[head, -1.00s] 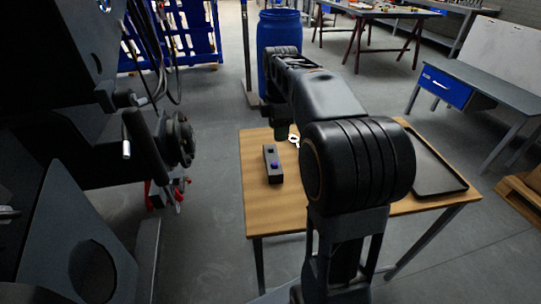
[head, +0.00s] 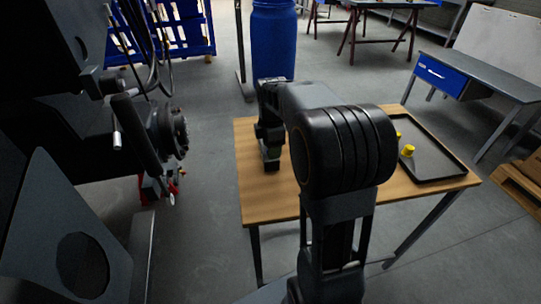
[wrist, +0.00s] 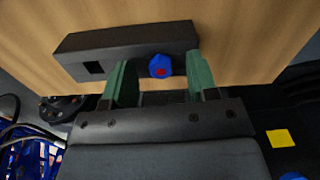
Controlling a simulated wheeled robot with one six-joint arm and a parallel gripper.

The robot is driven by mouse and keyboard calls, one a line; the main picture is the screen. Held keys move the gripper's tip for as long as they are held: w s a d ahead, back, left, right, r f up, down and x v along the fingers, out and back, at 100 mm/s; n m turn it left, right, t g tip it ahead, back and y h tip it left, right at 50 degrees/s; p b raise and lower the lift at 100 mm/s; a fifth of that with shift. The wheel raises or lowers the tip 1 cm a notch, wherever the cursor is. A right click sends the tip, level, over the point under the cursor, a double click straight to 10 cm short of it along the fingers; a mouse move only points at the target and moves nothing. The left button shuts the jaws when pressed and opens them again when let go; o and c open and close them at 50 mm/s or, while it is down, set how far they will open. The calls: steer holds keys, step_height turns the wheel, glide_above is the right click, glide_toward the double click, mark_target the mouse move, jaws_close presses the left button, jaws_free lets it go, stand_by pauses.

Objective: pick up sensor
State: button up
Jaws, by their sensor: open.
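I cannot tell how far above the block the fingertips are. In the head view my gripper (head: 271,160) is low over the left part of the table and hides the block and sensor.
The wooden table (head: 290,205) carries a black tray (head: 440,160) at right with yellow pieces (head: 407,151) in it. Dark machinery (head: 60,120) stands close on the left. A blue barrel (head: 273,40) stands behind the table.

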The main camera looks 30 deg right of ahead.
steer(key=shift+f, duration=0.45)
steer(key=shift+s+f, duration=0.1)
steer(key=shift+f, duration=0.05)
jaws_close()
